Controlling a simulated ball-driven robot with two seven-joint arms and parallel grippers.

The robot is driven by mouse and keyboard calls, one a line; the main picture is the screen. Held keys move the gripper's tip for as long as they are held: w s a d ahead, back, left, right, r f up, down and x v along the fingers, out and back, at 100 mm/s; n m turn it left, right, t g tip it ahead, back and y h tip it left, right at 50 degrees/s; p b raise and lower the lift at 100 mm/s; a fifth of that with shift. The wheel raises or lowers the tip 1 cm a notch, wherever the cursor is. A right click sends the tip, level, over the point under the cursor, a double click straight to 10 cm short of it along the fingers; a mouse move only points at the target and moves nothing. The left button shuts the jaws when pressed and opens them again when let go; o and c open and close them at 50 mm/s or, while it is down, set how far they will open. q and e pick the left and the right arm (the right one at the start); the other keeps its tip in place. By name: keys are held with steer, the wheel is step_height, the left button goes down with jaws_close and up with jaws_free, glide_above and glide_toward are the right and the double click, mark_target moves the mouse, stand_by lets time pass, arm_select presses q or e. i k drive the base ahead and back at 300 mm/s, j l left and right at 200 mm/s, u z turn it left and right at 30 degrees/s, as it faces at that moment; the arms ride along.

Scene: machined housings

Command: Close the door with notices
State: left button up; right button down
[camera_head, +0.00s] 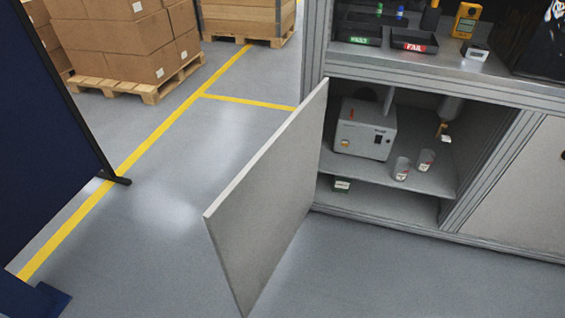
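A grey cabinet door (268,198) stands wide open, swung out to the left from the lower part of a grey cabinet (387,222). I see the door's face at a slant, and no notices show on the side I can see. The far face is hidden. The opening behind it shows shelves. Another grey panel (522,190) to the right sits flush with the cabinet front. Neither of my grippers shows in this view.
Inside are a white device (364,130) and two small cups. Trays and a yellow meter (467,20) lie on the worktop. A dark blue screen (45,130) with black feet stands left. Boxes on a pallet (150,91) are behind. The floor before the door is clear.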

mark_target(251, 225)
steer(key=j+z, duration=0.15)
steer(key=z, duration=0.3)
steer(key=i+j+z, duration=0.1)
steer(key=z, duration=0.35)
steer(key=j+z, duration=0.3)
steer(key=j, duration=0.75)
steer(key=j+z, duration=0.3)
steer(key=j, duration=0.7)
steer(key=k+j, duration=0.6)
steer(key=k, duration=0.1)
